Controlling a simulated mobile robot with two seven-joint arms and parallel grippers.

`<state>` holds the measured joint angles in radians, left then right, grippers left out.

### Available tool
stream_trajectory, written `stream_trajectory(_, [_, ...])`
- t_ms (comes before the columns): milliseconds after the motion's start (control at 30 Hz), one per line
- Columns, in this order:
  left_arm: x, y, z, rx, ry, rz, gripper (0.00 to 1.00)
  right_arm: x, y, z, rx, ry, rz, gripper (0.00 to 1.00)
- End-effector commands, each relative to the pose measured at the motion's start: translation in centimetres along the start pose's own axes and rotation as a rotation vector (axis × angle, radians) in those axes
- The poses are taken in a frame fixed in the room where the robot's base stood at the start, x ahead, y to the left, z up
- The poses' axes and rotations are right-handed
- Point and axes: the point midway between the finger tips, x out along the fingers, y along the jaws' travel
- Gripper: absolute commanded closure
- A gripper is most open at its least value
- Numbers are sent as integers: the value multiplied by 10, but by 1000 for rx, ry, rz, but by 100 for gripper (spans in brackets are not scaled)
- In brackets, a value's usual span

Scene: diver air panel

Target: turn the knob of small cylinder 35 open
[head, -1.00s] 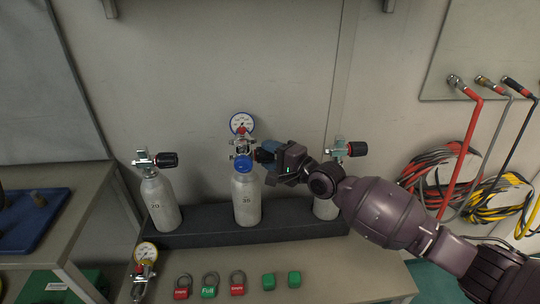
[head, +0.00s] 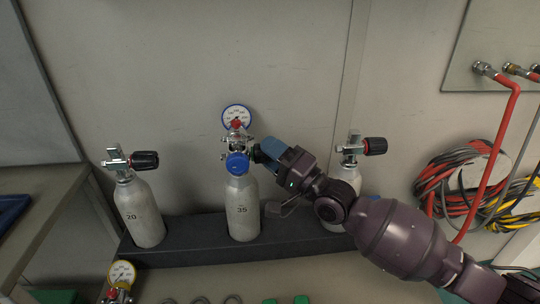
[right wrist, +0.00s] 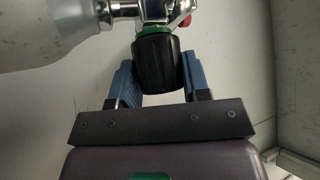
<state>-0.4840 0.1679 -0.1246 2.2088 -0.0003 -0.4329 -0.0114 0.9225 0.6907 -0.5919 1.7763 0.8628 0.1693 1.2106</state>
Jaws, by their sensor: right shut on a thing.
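Small cylinder 35 (head: 242,212) stands upright in the middle of the dark rack. A gauge with a blue rim (head: 237,118) and a blue round part (head: 237,164) sit at its valve. My right gripper (head: 264,150) comes in from the right at the valve of cylinder 35. In the right wrist view its two blue fingers are closed on the sides of the black knob (right wrist: 157,64), which has a green ring at its base. In the head view the fingers mostly hide the knob. My left gripper is not in view.
Cylinder 20 (head: 140,212) stands at the left of the rack (head: 190,242), its black knob pointing right. Another cylinder (head: 348,170) stands at the right, partly behind my arm. A yellow-rimmed gauge (head: 121,274) lies at front left. Coiled hoses (head: 470,185) hang at right.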

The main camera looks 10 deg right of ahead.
Motion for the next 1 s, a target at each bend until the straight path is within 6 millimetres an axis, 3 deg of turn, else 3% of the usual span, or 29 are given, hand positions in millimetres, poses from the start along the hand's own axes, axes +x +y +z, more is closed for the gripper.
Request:
stream_trajectory(433, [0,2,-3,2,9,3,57,0,1,0,-7,-1,-5,80])
stream_trajectory(467, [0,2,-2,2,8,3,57,0,1,0,-7,-1,-5,52])
stream_trajectory(600, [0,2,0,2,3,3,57,0,0,0,-7,-1,-6,31])
stream_trajectory(1000, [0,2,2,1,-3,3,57,-7,0,0,-8,-1,-5,31])
